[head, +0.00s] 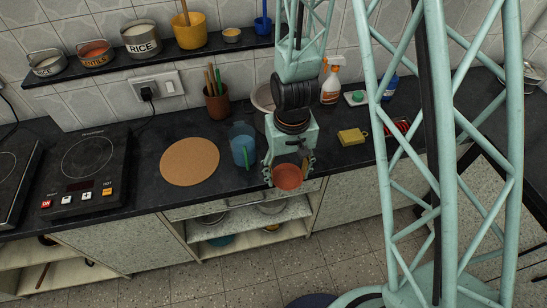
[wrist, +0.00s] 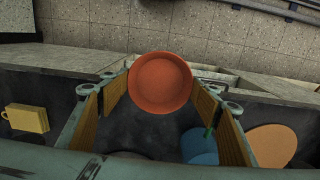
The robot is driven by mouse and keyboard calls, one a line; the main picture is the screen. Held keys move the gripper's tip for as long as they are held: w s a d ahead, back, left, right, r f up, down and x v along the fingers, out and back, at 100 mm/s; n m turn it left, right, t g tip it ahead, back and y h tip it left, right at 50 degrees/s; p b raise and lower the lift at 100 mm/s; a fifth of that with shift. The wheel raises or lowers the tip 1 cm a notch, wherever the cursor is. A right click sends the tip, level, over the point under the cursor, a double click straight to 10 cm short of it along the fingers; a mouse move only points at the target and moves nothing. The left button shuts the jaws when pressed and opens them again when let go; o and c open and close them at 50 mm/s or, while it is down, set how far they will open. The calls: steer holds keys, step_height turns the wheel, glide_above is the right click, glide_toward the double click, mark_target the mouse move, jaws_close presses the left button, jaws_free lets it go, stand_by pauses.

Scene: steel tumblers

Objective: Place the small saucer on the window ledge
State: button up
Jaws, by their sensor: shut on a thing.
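My gripper (head: 287,167) is shut on a small terracotta saucer (head: 288,178), near the counter's front edge. In the wrist view the round saucer (wrist: 160,82) sits between the fingertips, which grip it at its left and right sides. It appears held above the counter. A dark ledge (head: 110,69) runs along the tiled wall at the back, bearing several tins, a yellow pot and a small shallow dish. No window shows, so I cannot tell for sure that this is the window ledge.
A blue tumbler (head: 243,146) and a cork mat (head: 189,161) are left of my gripper. A yellow sponge (head: 352,137) lies to the right. A brown pot of utensils (head: 217,103), a pale bowl (head: 263,97) and a spray bottle (head: 331,84) stand behind. A hob (head: 85,165) is at left.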

glide_above(274, 165)
steer(key=shift+f, duration=0.45)
steer(key=shift+f, duration=1.75)
steer(key=shift+f+b, duration=0.15)
steer(key=shift+b, duration=0.25)
steer(key=o, duration=0.6)
steer(key=shift+c, duration=0.2)
steer(key=shift+o, duration=0.2)
steer(key=shift+r, duration=0.25)
step_height(274, 165, up, 12)
steer(key=p, duration=0.1)
steer(key=shift+p, duration=0.3)
